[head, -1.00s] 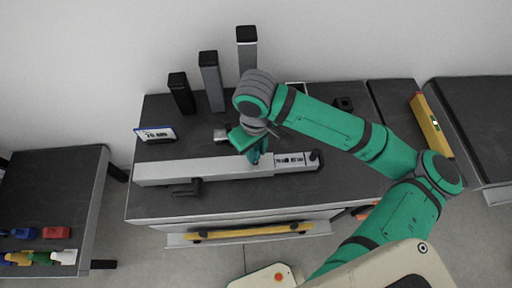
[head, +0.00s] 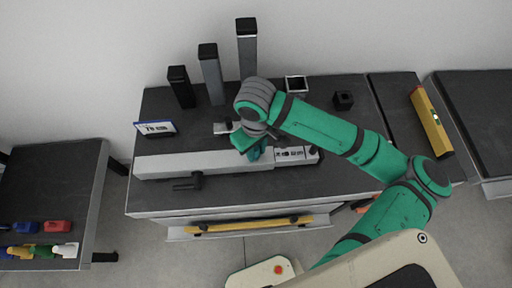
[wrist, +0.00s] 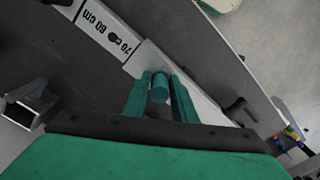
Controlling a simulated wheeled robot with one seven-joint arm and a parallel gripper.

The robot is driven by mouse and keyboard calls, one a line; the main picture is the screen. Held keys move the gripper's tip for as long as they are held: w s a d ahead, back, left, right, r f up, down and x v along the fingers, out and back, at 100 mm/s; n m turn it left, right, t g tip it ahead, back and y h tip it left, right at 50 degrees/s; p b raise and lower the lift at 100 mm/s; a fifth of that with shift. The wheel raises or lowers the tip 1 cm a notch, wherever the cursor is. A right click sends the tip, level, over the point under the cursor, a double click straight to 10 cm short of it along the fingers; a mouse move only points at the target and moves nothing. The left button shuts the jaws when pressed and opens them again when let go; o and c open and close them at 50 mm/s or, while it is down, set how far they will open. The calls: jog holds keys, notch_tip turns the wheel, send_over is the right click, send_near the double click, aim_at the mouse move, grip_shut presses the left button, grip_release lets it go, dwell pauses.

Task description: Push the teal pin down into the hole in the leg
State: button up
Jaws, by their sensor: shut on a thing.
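The leg (head: 160,164) is a long pale grey square bar lying across the workbench, with a white length label near its right end. In the wrist view the leg (wrist: 198,98) passes behind the fingertips, its label reading 70 and 60 cm. My gripper (head: 257,155) is over the leg, just left of the label. In the wrist view my gripper (wrist: 160,80) is shut on the teal pin (wrist: 160,90), which shows between the two teal fingers. The hole and the pin's lower end are hidden, so I cannot tell how deep the pin sits.
A dark clamp handle (head: 187,184) sticks out at the leg's front side. Several upright posts (head: 211,75) stand at the back, with a small sign (head: 155,128) at left. An open square tube (head: 296,86) and a black block (head: 343,100) are behind the arm.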

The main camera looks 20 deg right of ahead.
jog(key=shift+f, duration=0.15)
jog(key=o, duration=1.2)
jog(key=shift+c, duration=0.2)
notch_tip(320, 180, up, 11)
jog(key=shift+f, duration=0.1)
